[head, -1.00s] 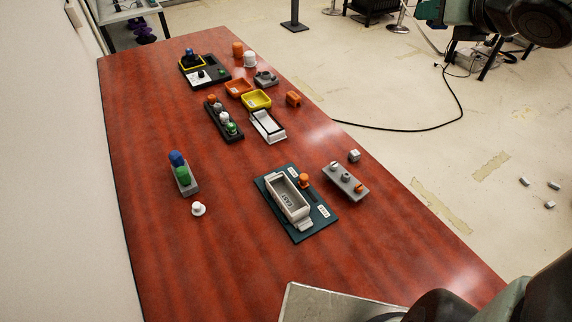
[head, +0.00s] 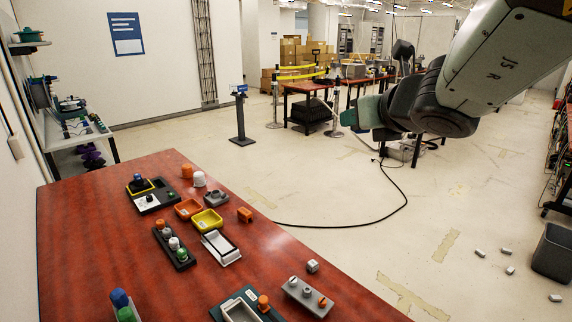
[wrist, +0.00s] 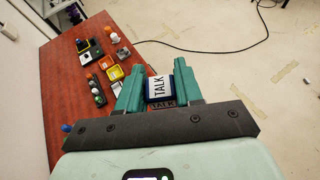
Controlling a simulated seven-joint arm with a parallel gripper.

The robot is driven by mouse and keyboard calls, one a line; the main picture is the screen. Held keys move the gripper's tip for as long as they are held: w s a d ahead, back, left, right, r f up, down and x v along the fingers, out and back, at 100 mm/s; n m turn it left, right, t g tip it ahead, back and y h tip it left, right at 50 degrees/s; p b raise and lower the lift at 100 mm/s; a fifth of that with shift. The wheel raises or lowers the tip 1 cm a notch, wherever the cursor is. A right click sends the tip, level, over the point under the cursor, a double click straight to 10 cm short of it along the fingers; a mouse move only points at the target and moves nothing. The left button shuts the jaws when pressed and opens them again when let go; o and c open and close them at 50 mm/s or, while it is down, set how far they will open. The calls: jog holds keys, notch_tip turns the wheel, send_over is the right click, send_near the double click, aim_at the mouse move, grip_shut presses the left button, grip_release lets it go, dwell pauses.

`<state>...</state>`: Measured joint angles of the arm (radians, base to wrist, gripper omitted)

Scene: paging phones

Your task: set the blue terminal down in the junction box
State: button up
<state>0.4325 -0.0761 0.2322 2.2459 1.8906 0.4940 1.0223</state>
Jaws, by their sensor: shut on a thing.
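A grey open box on a dark teal plate, which looks like the junction box (head: 238,311), is at the bottom edge of the head view, mostly cut off.
The red table (head: 90,240) holds an orange tray (head: 187,208), a yellow tray (head: 207,220), a white-framed tray (head: 221,247) and a black strip with coloured knobs (head: 174,248). A grey block with knobs (head: 307,296) sits right of the teal plate. Open floor lies right of the table.

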jog(key=w+a+f+n+g+y, duration=0.2)
jog(key=a+f+n+y, duration=0.1)
jog(key=a+f, duration=0.7)
jog(key=n+g+y, duration=0.1)
jog(key=n+y, duration=0.1)
jog(key=n, duration=0.1)
send_over(245, 313)
jog(key=w+d, duration=0.2)
jog(key=d, duration=0.1)
notch_tip(245, 313, down, 21)
jog(key=shift+y, duration=0.3)
jog(key=s+f, duration=0.2)
jog(key=f, duration=0.1)
jog(key=s+a+f, duration=0.1)
jog(key=s+f, duration=0.1)
jog(key=f, duration=0.1)
jog(key=s+a+f, duration=0.1)
jog(key=s+f, duration=0.1)
jog(key=f, duration=0.1)
jog(key=shift+f, duration=1.55)
jog(key=shift+f, duration=0.5)
